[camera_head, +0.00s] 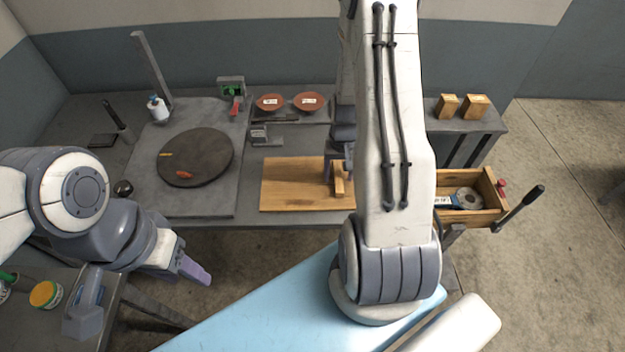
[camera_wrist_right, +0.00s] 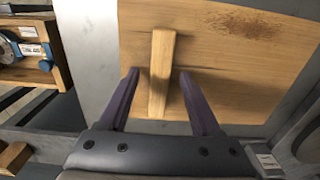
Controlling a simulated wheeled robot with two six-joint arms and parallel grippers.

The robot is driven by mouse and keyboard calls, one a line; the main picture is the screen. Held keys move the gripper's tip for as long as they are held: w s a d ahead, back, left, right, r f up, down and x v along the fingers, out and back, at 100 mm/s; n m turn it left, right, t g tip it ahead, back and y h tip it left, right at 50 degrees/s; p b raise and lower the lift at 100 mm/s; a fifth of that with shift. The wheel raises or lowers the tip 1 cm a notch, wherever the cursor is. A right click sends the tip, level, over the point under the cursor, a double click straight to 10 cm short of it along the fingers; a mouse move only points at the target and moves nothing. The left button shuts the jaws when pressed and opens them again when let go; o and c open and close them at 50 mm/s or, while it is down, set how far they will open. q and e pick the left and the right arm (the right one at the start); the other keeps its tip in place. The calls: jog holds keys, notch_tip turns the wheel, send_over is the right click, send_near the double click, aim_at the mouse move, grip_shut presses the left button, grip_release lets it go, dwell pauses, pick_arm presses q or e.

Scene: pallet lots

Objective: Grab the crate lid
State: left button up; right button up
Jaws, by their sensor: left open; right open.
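The crate lid (camera_head: 292,183) is a flat wooden board with a raised wooden bar handle (camera_head: 339,178), lying on the grey workbench. In the right wrist view the lid (camera_wrist_right: 225,62) fills the upper middle, with a dark stain at its top right. My right gripper (camera_wrist_right: 158,75) is open, its two purple fingers on either side of the lid's handle (camera_wrist_right: 160,75), with a gap to each finger. In the head view the right arm hides part of the lid and most of that gripper. My left gripper (camera_head: 200,272) is open and empty, low at the left, away from the lid.
An open wooden crate (camera_head: 470,212) holding a grey reel stands right of the bench. A dark round turntable (camera_head: 196,157) lies left of the lid. Two reddish dishes (camera_head: 309,101) sit behind it. Two small wooden blocks (camera_head: 475,106) stand at the back right.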

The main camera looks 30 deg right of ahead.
grip_shut()
dwell(1.4)
